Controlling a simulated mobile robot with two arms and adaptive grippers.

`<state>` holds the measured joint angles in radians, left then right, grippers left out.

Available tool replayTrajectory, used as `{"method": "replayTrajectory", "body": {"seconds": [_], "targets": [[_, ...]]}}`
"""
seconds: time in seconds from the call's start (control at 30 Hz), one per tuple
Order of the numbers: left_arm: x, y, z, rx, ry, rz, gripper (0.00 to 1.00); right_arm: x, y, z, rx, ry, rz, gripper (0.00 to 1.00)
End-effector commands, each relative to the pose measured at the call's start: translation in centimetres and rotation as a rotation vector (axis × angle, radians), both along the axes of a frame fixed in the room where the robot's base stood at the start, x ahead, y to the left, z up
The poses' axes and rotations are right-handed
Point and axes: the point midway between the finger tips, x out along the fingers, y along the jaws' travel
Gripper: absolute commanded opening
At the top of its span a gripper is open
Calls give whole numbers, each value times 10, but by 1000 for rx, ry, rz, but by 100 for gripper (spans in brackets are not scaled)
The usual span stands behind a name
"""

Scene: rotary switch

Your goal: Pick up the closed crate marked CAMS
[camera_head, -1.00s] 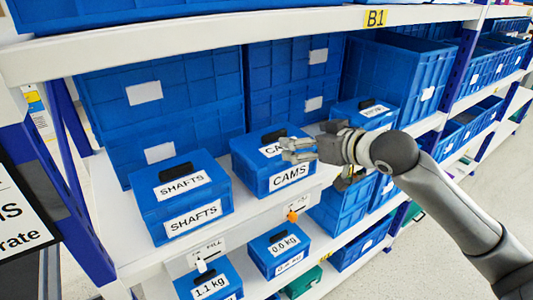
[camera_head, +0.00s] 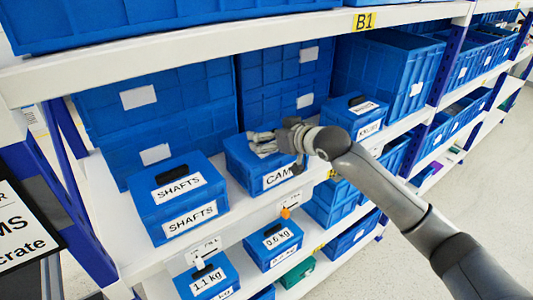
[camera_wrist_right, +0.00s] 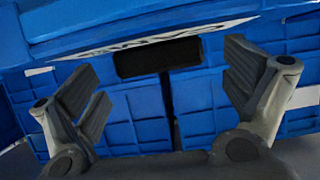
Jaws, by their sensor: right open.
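The closed blue crate marked CAMS (camera_head: 240,160) sits on the middle shelf, with a white label on its front and lid. My right gripper (camera_head: 262,143) is over its lid and hides much of the lid and part of the front label. In the right wrist view, the black handle (camera_wrist_right: 158,57) of the lid lies between the two open fingers, with room on both sides. The fingers do not visibly touch it. My left gripper is not in view.
A closed blue crate marked SHAFTS (camera_head: 178,210) stands just left of it. Another closed crate (camera_head: 358,118) stands to the right. Large blue bins (camera_head: 285,80) stand behind. The upper shelf board (camera_head: 230,38) runs overhead. Labelled small bins (camera_head: 272,243) are below.

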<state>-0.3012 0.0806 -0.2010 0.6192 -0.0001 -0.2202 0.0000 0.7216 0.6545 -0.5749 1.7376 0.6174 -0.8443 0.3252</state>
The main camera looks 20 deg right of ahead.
Motion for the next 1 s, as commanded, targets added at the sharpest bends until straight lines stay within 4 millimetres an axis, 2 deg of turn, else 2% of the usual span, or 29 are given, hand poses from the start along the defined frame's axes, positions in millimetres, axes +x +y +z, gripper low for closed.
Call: {"method": "replayTrajectory", "body": {"seconds": [0.2, 0.23, 0.87, 1.0], "targets": [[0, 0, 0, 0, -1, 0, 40, 1, 0, -1, -1, 0, 0, 96], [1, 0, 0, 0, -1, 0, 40, 1, 0, -1, -1, 0, 0, 94], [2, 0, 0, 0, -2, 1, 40, 0, 0, -1, 0, 1, 0, 13], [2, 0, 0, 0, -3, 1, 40, 1, 0, 2, 1, -5, 0, 11]]}}
